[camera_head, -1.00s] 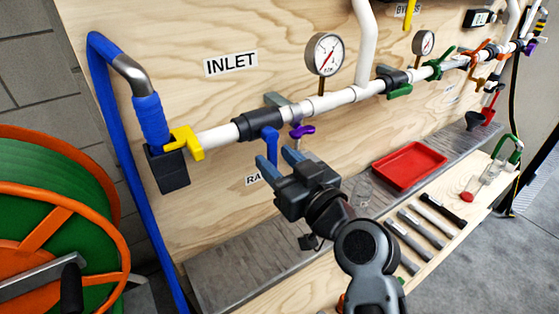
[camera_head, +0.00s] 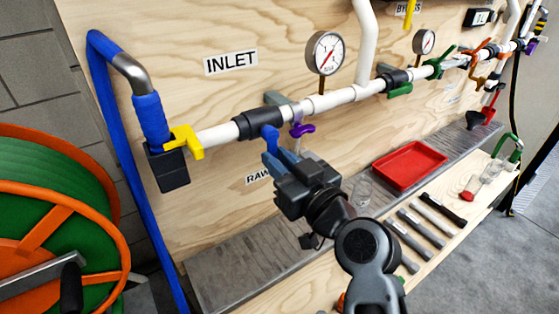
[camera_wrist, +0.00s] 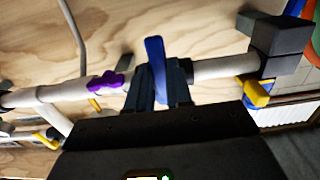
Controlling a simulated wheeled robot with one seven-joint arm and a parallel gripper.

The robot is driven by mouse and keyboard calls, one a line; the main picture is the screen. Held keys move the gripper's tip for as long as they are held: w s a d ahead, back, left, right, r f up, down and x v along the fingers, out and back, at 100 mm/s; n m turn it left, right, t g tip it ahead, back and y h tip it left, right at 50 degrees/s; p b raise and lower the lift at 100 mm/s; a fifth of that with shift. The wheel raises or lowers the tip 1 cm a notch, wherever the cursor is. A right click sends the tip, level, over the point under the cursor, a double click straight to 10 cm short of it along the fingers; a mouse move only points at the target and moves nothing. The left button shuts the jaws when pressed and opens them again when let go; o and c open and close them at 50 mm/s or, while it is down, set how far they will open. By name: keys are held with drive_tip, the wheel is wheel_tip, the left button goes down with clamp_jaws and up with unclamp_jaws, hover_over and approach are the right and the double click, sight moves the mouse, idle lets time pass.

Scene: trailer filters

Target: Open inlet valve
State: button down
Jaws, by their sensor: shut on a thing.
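The blue valve handle (camera_head: 269,132) hangs down from the white inlet pipe (camera_head: 217,137), at the dark valve body (camera_head: 258,123) below and right of the INLET label (camera_head: 231,62). My gripper (camera_head: 275,149) is shut on this handle from below. In the wrist view the blue handle (camera_wrist: 155,62) stands between the two dark fingers of my gripper (camera_wrist: 160,85), its end showing above them. In the head view the fingers cover the lower part of the handle.
A yellow handle (camera_head: 185,141) sits at the pipe's left end by the blue hose (camera_head: 150,120). A purple handle (camera_head: 302,130) is close right of my gripper. A pressure gauge (camera_head: 325,53) stands above the pipe. A red tray (camera_head: 409,165) and several tools lie on the bench.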

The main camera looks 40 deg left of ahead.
drive_tip(key=shift+w+f+b, duration=0.1)
drive_tip(key=shift+f+b, duration=0.1)
drive_tip(key=shift+b, duration=0.45)
drive_tip(key=shift+w+d+r+n+b, duration=0.25)
drive_tip(key=shift+w+r+n+b, duration=0.4)
drive_tip(key=shift+n+b, duration=3)
drive_tip(key=shift+w+d+r+n+b, duration=0.25)
drive_tip(key=shift+w+r+n+b, duration=0.4)
drive_tip(key=shift+n+b, duration=3)
drive_tip(key=shift+w+d+r+n+b, duration=0.45)
drive_tip(key=shift+n+b, duration=1.25)
drive_tip(key=shift+b, duration=3.9)
drive_tip(key=shift+a+r, duration=0.2)
drive_tip(key=shift+r, duration=0.25)
drive_tip(key=c, duration=1)
unclamp_jaws()
